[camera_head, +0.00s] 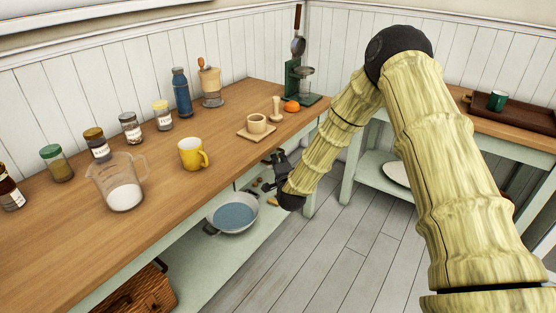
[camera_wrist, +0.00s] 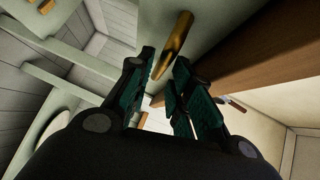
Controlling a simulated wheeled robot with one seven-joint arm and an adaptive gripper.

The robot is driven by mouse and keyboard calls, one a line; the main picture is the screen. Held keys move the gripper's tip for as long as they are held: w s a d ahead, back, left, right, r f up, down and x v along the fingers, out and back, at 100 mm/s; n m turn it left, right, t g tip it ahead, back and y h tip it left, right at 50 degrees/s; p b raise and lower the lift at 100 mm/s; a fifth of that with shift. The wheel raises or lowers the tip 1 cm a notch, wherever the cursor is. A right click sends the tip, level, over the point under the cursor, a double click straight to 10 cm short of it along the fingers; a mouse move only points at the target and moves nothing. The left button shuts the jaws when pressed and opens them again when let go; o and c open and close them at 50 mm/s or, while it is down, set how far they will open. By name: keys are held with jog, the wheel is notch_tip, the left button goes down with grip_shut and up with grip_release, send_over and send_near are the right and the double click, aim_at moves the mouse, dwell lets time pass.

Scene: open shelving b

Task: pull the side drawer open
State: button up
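The wrist view shows a brass bar handle (camera_wrist: 176,40) on a pale green panel (camera_wrist: 130,18), which looks like the drawer front. My gripper (camera_wrist: 165,58) is open, with its two dark fingers on either side of the handle's near end. I cannot tell whether either finger touches it. In the head view my gripper (camera_head: 277,160) is at the front edge of the wooden counter (camera_head: 230,140), just below the top. The drawer and its handle cannot be made out there, and my gripper and arm cover part of that area.
A pan (camera_head: 232,216) sits on the lower shelf (camera_head: 195,260). A second table (camera_head: 520,135) stands right. The floor (camera_head: 320,255) between is clear.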

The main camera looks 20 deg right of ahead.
jog(key=shift+w+d+f, duration=0.1)
jog(key=shift+w, duration=0.55)
jog(key=shift+w+d+f, duration=0.1)
jog(key=shift+w, duration=0.55)
grip_shut()
jog(key=shift+s, duration=0.15)
